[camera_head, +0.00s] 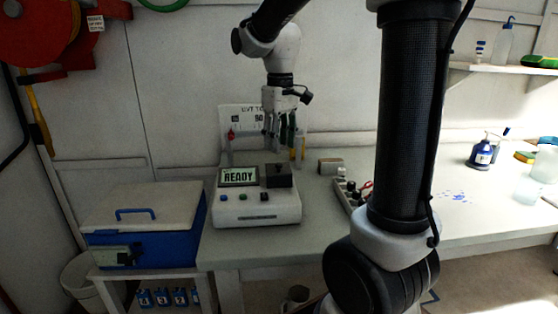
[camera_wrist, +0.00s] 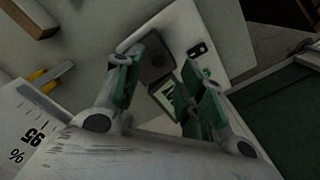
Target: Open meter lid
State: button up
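The meter (camera_head: 257,211) is a white box on the bench with a lit screen (camera_head: 239,176) reading READY. Its dark lid (camera_head: 279,176) is a black block at the top right of the meter and appears shut. My gripper (camera_head: 279,146) hangs above and slightly behind the lid, fingers pointing down, apart from it. In the wrist view my gripper (camera_wrist: 170,68) is open and empty, with green pads on its fingers. The dark lid (camera_wrist: 157,62) shows between and beyond the fingertips, partly hidden by the left finger. The meter's white top (camera_wrist: 184,30) and screen also show there.
A blue box (camera_head: 150,245) with a handled grey lid is left of the meter. A small tan block (camera_head: 331,166) and a tray of vials (camera_head: 347,191) are to the right.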

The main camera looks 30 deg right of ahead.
aim_at(279, 164)
jog(key=shift+w+r+n, duration=0.4)
jog(key=shift+w+r, duration=0.2)
jog(key=shift+r, duration=0.3)
jog(key=shift+s+f, duration=0.2)
jog(key=shift+f, duration=1.8)
jog(key=shift+s+f, duration=0.15)
jog(key=shift+f, duration=1.8)
grip_shut()
